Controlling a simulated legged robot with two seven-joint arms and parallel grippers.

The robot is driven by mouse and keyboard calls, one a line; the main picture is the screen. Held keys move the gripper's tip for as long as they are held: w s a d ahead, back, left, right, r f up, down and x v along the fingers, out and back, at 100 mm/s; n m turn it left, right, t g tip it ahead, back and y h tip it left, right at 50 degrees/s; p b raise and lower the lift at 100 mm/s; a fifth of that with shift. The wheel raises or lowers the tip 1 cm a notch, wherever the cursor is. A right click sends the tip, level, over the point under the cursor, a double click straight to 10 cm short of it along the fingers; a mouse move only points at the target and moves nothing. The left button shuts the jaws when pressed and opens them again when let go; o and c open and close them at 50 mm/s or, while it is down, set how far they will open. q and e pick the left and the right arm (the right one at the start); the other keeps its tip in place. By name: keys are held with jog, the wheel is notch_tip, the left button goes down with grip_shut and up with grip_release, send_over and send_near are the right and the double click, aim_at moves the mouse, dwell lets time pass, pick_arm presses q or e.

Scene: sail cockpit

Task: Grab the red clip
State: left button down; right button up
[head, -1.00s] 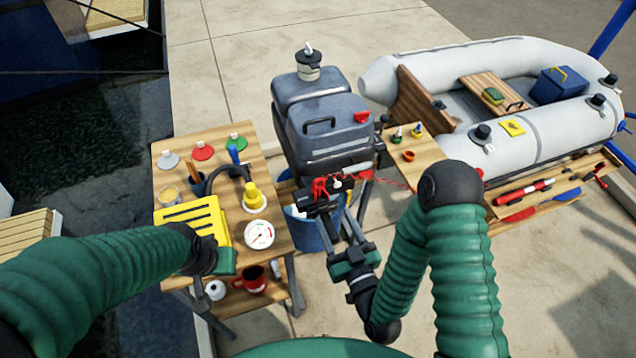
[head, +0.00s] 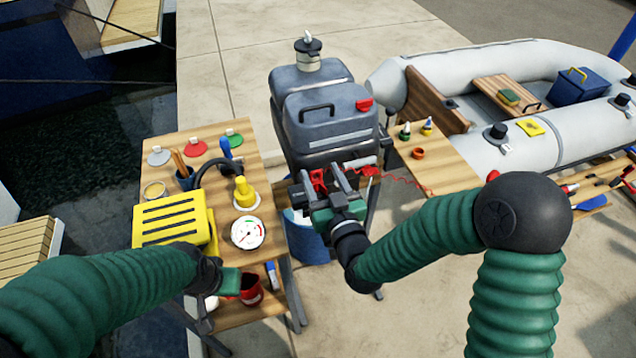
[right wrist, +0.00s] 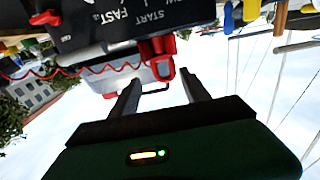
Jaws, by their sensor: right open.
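The red clip (head: 318,181) sits on the front of the grey outboard motor (head: 330,125), low down by its dark control panel. It also shows in the right wrist view (right wrist: 160,62), just beyond the fingertips and roughly in line with the gap between them. My right gripper (head: 322,178) is open, with its two dark fingers reaching toward the clip and partly hiding it in the head view. I see nothing held between the fingers. My left gripper (head: 208,290) is by the front of the wooden table; its jaws cannot be made out.
The left table (head: 222,205) carries a yellow slotted box (head: 170,221), a dial gauge (head: 248,233), a yellow-topped pump and coloured discs. A red coiled cord (head: 400,180) runs right from the motor. A small table (head: 455,178) and a grey inflatable boat (head: 510,140) stand at the right.

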aim_at(314, 170)
jog(key=x, duration=0.4)
jog(key=shift+w+a, duration=0.1)
jog(key=shift+a, duration=0.4)
jog(key=shift+w+a, duration=0.3)
jog(key=shift+a, duration=0.1)
jog(key=shift+s+d, duration=0.1)
jog(key=shift+d, duration=0.35)
jog(key=c, duration=1.2)
jog(key=shift+a, duration=0.2)
